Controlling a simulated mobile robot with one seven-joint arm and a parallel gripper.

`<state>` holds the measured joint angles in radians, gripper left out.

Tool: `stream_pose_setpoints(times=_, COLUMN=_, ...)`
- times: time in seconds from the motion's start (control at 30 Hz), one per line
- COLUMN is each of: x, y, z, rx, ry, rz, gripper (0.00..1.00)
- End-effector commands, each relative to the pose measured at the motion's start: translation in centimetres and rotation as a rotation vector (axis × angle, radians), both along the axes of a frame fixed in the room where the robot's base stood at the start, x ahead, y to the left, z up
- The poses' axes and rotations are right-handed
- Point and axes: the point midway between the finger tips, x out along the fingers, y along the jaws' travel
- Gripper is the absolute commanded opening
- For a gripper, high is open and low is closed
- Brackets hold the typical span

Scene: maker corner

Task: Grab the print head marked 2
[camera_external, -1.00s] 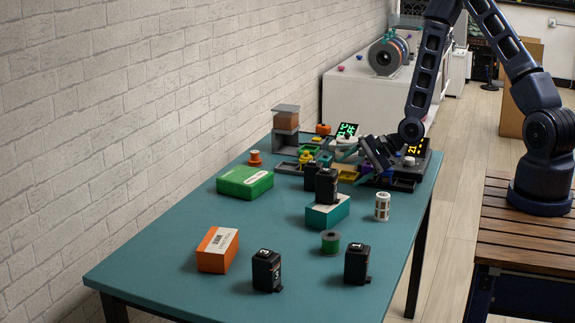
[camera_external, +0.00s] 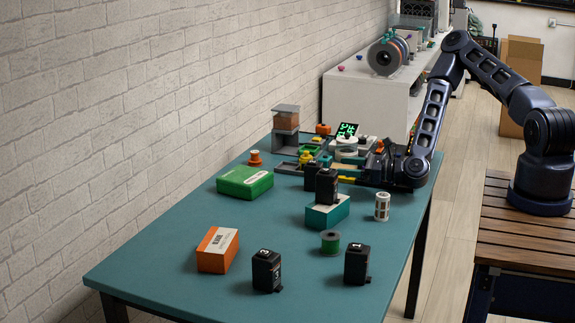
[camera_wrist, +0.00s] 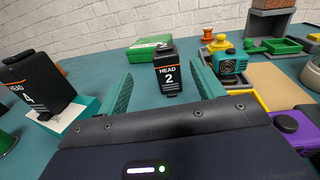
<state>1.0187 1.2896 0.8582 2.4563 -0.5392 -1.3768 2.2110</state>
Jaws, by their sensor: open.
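The print head marked 2 (camera_wrist: 167,78) is black with an orange stripe and stands upright on the teal table in the wrist view. It also shows in the external view (camera_external: 311,178), partly hidden behind another print head. My gripper (camera_wrist: 166,88) is open. Its teal fingers point toward the head marked 2, which appears between them and a little beyond, with no contact visible. In the external view my gripper (camera_external: 358,168) is low over the table, right of that head.
The print head marked 4 (camera_wrist: 38,80) sits on a teal-and-white box (camera_external: 327,215), left in the wrist view. A green box (camera_wrist: 150,48) lies behind. A purple item (camera_wrist: 290,130) and several small parts crowd the right. Other print heads (camera_external: 267,271) (camera_external: 357,264) stand at the front.

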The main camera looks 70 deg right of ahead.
Motion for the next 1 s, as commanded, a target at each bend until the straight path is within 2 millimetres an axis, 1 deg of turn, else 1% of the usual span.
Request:
stream_pose_setpoints(times=0.07, x=0.0, y=-0.2, z=0.1, rx=0.024, ry=-0.007, rz=-0.013, gripper=0.67)
stream_pose_setpoints(times=0.17, x=0.6, y=-0.2, z=0.1, rx=0.034, ry=-0.012, rz=-0.018, gripper=0.67)
stream_pose_setpoints(times=0.4, x=4.0, y=0.2, z=0.1, rx=0.033, ry=-0.012, rz=-0.017, gripper=0.67)
stream_pose_setpoints(times=0.5, x=5.0, y=0.3, z=0.1, rx=0.032, ry=-0.011, rz=-0.017, gripper=0.67)
stream_pose_setpoints(times=0.73, x=6.3, y=0.4, z=-0.1, rx=0.031, ry=-0.010, rz=-0.017, gripper=0.67)
stream_pose_setpoints(times=1.0, x=9.9, y=0.5, z=-0.7, rx=0.031, ry=-0.011, rz=-0.017, gripper=0.67)
